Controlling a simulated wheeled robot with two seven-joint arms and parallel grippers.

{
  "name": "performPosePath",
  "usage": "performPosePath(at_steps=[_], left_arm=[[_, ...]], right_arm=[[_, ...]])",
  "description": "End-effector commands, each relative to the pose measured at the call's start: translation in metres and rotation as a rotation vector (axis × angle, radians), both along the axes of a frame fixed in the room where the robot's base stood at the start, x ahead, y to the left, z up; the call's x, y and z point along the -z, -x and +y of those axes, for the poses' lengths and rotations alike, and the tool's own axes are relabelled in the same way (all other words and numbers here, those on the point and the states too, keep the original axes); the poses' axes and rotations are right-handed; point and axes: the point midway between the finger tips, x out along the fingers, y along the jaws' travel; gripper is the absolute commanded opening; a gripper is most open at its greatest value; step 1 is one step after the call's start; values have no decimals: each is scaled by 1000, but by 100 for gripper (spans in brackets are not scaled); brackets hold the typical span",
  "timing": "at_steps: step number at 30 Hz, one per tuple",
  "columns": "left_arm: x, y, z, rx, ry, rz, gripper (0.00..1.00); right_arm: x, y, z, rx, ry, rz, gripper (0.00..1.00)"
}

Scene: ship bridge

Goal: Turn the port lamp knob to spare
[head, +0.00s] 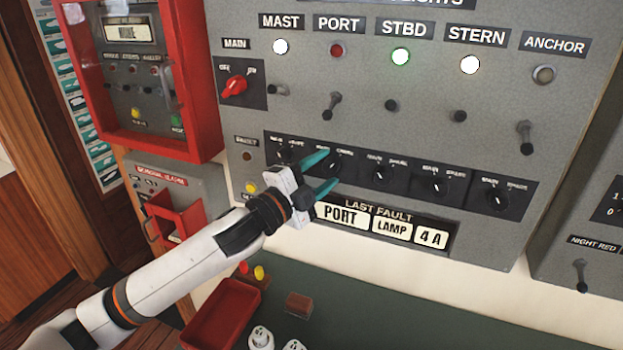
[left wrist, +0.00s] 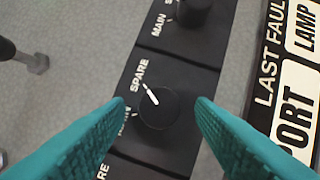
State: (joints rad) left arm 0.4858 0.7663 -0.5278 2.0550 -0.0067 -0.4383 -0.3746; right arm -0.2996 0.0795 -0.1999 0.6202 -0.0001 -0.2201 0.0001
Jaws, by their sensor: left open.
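The port lamp knob (head: 333,163) is the second black knob from the left in the row below the toggles. It shows in the left wrist view as a round black knob (left wrist: 163,110) whose white pointer line is turned toward the SPARE label (left wrist: 140,75). The MAIN label (left wrist: 125,124) is partly hidden by a finger. My left gripper (head: 327,172) is open. Its two teal fingers stand on either side of the knob, with a visible gap on each side in the left wrist view. The PORT indicator (head: 337,50) is red. My right gripper is not in view.
Neighbouring knobs (head: 380,173) sit close by to the right. Toggle levers (head: 332,105) stick out above the row. The LAST FAULT display (head: 385,225) reads PORT LAMP 4 A. A red tray (head: 222,315) lies on the green desk below.

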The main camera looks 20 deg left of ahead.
Motion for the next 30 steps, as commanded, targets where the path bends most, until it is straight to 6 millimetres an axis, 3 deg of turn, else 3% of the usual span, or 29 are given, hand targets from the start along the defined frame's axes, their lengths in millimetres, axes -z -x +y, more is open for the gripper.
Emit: performPosePath(at_steps=[5, 15, 21, 30], left_arm=[[8, 21, 9, 0, -4, 1, 50], [19, 87, 38, -1, -6, 2, 50], [17, 103, 45, -1, -2, 2, 50], [15, 107, 47, -1, -1, 1, 50]], right_arm=[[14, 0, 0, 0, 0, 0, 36], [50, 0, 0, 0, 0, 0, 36], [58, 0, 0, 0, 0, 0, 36], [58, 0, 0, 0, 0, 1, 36]])
